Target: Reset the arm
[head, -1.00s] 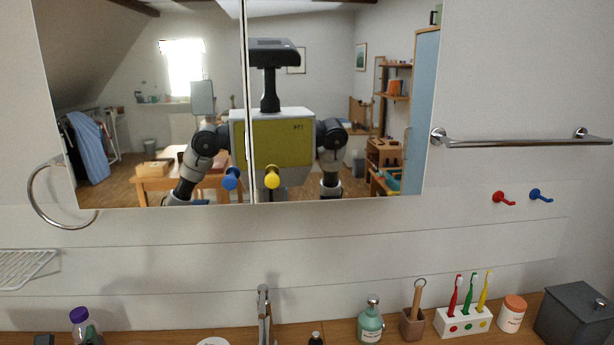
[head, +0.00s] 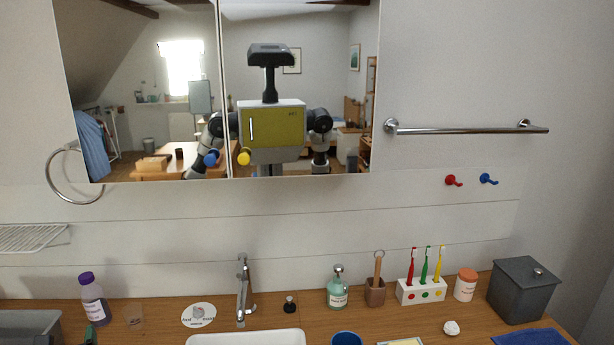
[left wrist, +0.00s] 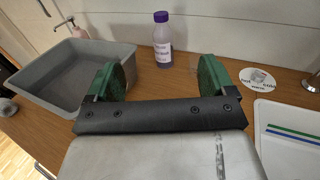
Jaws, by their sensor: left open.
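My left gripper (left wrist: 158,78) is open in the left wrist view. Its two green finger pads stand wide apart with nothing between them, above the wooden counter (left wrist: 181,105). The purple-capped bottle (left wrist: 163,42) stands beyond the fingertips, apart from them. In the head view only a small green part of my left gripper (head: 91,335) shows at the lower left edge, in front of the bottle (head: 93,300). My right gripper is not directly in view.
The faucet (head: 243,290), soap bottle (head: 338,292), toothbrush holder (head: 421,292) and grey box (head: 523,292) line the counter. A mirror cabinet (head: 300,100) hangs above.

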